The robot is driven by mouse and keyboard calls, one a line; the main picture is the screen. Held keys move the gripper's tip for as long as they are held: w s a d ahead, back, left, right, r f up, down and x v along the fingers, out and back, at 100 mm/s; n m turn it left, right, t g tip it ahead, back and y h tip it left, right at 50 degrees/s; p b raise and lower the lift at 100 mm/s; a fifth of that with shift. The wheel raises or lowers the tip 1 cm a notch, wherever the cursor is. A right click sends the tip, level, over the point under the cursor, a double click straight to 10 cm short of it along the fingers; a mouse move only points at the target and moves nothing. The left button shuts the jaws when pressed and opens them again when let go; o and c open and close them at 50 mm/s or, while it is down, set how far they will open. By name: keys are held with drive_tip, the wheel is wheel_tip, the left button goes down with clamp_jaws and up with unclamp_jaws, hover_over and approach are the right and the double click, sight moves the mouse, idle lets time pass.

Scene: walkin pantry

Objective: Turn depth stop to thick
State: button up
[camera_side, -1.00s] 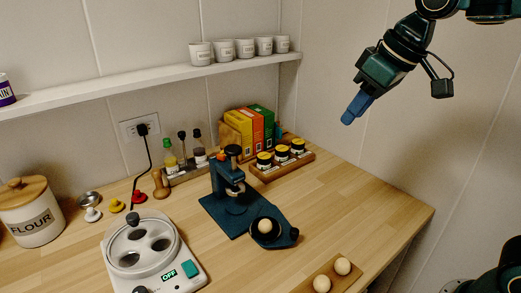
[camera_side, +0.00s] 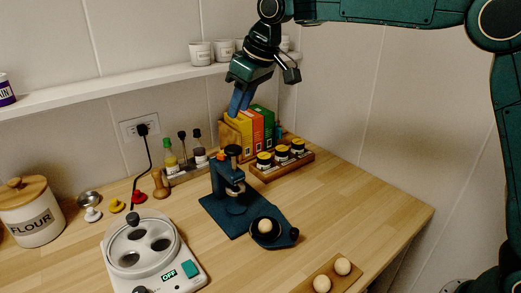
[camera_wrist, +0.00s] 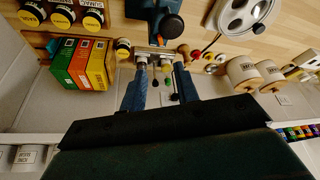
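The dark blue press (camera_side: 228,190) stands upright on its blue base plate in the middle of the counter. It has a black knob (camera_side: 232,150) on top and a small orange part (camera_side: 221,157) beside it; I cannot read any depth marking. The press also shows at the top of the wrist view (camera_wrist: 142,8), with the round black knob (camera_wrist: 171,27) near its end. My gripper (camera_side: 239,108) is above and behind the press, fingers pointing down, touching nothing. In the wrist view my gripper's two blue fingers (camera_wrist: 161,66) are apart with nothing held.
Coloured boxes (camera_side: 250,126) and a rack of black jars (camera_side: 283,163) stand right of the press. Bottles (camera_side: 182,161) stand behind it. A white cooker (camera_side: 155,262) is at front left.

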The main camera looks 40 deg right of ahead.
sight(224, 155)
drive_tip(key=shift+w+a+f, duration=0.1)
drive_tip(key=shift+w+a, duration=0.05)
drive_tip(key=shift+f, duration=0.1)
drive_tip(key=x, duration=1.3)
drive_tip(key=shift+w+f, duration=0.1)
drive_tip(key=shift+f, duration=0.25)
clamp_jaws()
